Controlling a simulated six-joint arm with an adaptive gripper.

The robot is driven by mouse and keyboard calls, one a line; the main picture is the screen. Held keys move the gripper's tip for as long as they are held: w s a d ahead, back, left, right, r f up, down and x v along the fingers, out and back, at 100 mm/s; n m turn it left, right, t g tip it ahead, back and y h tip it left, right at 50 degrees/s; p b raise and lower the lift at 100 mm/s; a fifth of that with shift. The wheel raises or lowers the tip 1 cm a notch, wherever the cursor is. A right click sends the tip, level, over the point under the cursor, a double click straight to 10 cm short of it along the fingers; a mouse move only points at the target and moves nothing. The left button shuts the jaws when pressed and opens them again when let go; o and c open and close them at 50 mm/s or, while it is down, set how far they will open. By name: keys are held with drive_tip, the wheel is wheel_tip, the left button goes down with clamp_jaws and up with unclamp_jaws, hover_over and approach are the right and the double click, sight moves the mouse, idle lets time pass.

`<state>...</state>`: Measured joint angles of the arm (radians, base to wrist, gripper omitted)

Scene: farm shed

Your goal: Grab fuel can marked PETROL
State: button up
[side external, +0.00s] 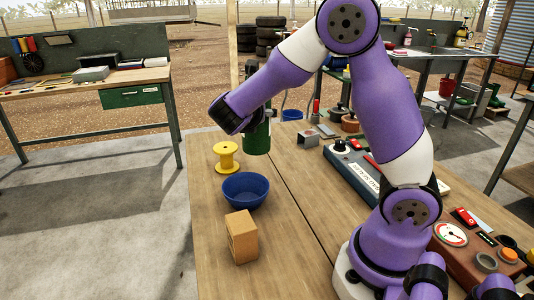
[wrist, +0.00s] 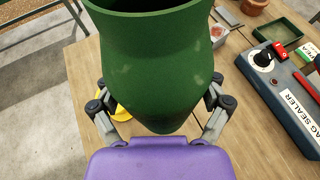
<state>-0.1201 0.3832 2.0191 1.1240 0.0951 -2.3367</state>
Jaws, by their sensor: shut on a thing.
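My gripper (side external: 259,114) is shut on a green container (side external: 257,139) at the far part of the wooden table. In the wrist view, the container (wrist: 155,65) fills the middle, with a wide dark rim at the top and a waisted body. My gripper's fingers (wrist: 158,108) lie on its left and right sides. No PETROL marking shows on the side facing me. I cannot tell whether its base touches the table. No other fuel can is clearly seen on this table.
A yellow spool (side external: 227,158), a blue bowl (side external: 246,190) and a cardboard box (side external: 241,237) stand near the container. A bag sealer (side external: 354,170) lies to the right; a green tray (wrist: 282,37) is beyond it.

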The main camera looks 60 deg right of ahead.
drive_tip(key=shift+w+a+r, duration=0.1)
drive_tip(key=shift+a+r, duration=0.35)
drive_tip(key=shift+a, duration=0.25)
drive_tip(key=shift+w+a+r, duration=0.1)
drive_tip(key=shift+a+r, duration=0.3)
drive_tip(key=shift+a, duration=0.3)
idle(0.6)
